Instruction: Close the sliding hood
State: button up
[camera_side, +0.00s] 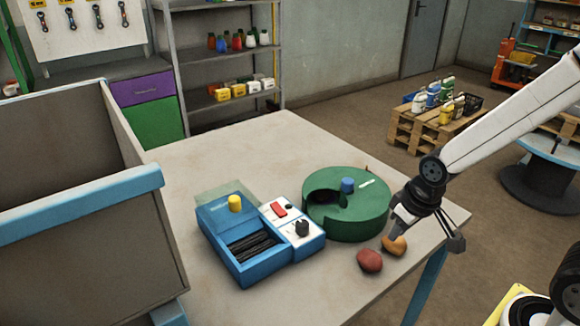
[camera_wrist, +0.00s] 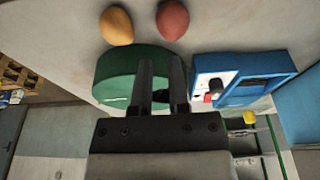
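A blue box (camera_side: 245,262) stands on the table with an open front compartment showing dark strips. A yellow knob (camera_side: 235,203) sits toward its back, and a clear greenish panel (camera_side: 212,198) extends behind it; this looks like the hood, slid back. The knob also shows in the wrist view (camera_wrist: 249,118), right of my fingers. My gripper (camera_wrist: 160,64) is empty, its two fingers apart with a narrow gap. In the side view my gripper (camera_side: 412,218) is at the table's right side, away from the box and its knob.
A white control panel (camera_side: 280,220) with a red switch and black knob joins the box. A green drum (camera_side: 345,220) with a blue knob stands between box and gripper. Orange (camera_side: 397,246) and red (camera_side: 370,261) sacks lie near my gripper. A large bin (camera_side: 80,200) is left.

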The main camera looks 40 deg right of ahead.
jog(key=shift+n, duration=0.7)
jog(key=w+a+r, duration=0.1)
jog(key=w, duration=0.2)
jog(key=w+a+r, duration=0.1)
jog(key=w, duration=0.3)
jog(key=w+a+r, duration=0.1)
jog(key=w+a, duration=0.1)
jog(key=w, duration=0.2)
jog(key=shift+w+r, duration=0.1)
jog(key=shift+r, duration=0.05)
grip_shut()
notch_tip(320, 180, up, 7)
jog(key=n+y, duration=0.2)
jog(key=n, duration=0.2)
send_over(222, 204)
jog(key=shift+s+d+r+t, duration=0.2)
jog(key=shift+s+t, duration=0.1)
jog(key=shift+t, duration=0.1)
jog(key=shift+f, duration=0.1)
jog(key=x, duration=0.9)
jog(key=shift+w+f, duration=0.15)
jog(key=shift+f, duration=0.25)
jog(key=shift+s+d, duration=0.45)
jog(key=shift+s, duration=0.45)
jog(key=shift+s+d, duration=0.45)
jog(key=shift+s, duration=0.4)
jog(key=shift+s, duration=0.1)
